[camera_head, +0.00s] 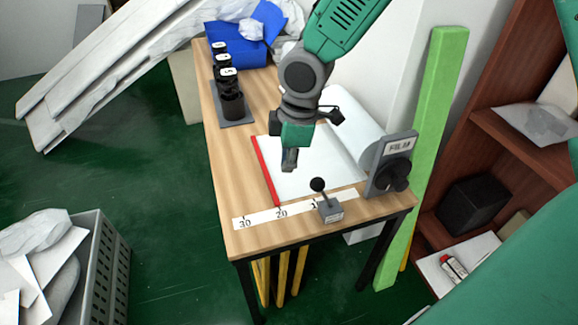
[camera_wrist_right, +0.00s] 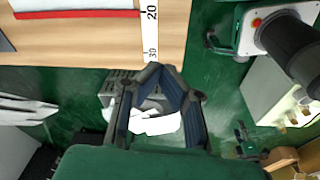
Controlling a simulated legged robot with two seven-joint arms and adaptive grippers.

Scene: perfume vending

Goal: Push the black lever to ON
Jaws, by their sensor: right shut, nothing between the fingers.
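A small black ball-topped lever (camera_head: 318,185) stands on a grey box (camera_head: 331,213) near the front edge of the wooden table in the head view. No ON mark is legible on it. A grey upright panel with a black knob (camera_head: 394,174) stands to its right. My right gripper (camera_head: 289,165) is over the white sheet, behind and to the left of the lever, apart from it in the picture. It is shut and empty. In the right wrist view its fingers (camera_wrist_right: 165,72) are drawn together, and the lever does not show there. My left gripper is not in view.
A number strip (camera_head: 262,216) and a red bar (camera_head: 265,171) lie by the sheet (camera_head: 300,180). Black bottles (camera_head: 231,95) stand at the back left of the table. A green post (camera_head: 425,130) and brown shelf (camera_head: 510,140) are to the right. A grey crate (camera_head: 101,265) stands on the floor.

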